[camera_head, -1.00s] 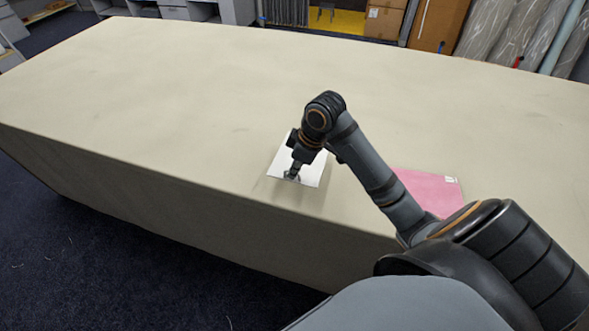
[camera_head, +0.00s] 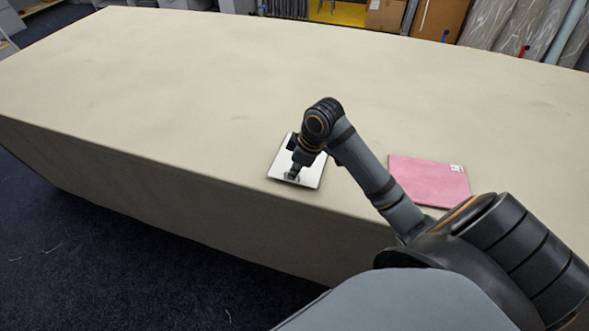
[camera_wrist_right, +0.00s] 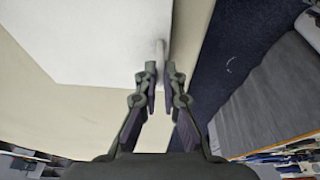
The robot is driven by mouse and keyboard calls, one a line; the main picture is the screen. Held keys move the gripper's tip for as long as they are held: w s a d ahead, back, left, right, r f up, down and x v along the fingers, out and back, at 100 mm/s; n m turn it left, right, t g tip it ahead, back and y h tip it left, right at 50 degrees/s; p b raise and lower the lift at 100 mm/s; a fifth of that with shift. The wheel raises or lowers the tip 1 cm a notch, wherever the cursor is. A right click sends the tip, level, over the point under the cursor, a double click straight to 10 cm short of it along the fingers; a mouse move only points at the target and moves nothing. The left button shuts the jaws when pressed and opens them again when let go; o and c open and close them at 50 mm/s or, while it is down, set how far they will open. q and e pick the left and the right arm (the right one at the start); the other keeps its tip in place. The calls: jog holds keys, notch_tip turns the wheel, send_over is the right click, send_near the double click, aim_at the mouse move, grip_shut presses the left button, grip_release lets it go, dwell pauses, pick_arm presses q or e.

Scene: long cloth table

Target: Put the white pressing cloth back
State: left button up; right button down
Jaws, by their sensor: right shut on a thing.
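The white pressing cloth (camera_head: 312,176) is a flat white square near the table's front edge, in the middle of the head view. My right gripper (camera_head: 292,177) is shut on its near left edge and hides part of it. In the right wrist view the cloth (camera_wrist_right: 85,40) fills the upper left, with a small pinched ridge between the fingertips of my right gripper (camera_wrist_right: 160,75). I cannot tell whether the cloth touches the table or is held just above it. My left gripper is out of view.
A pink folded cloth (camera_head: 428,181) with a small white label lies on the long beige table (camera_head: 200,80), right of my right forearm. The table is bare to the left and behind. The front edge is close to the white cloth, with dark carpet (camera_head: 80,240) below.

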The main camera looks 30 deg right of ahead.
jog(key=shift+f, duration=0.1)
jog(key=c, duration=1.4)
grip_release()
jog(key=shift+v, duration=6)
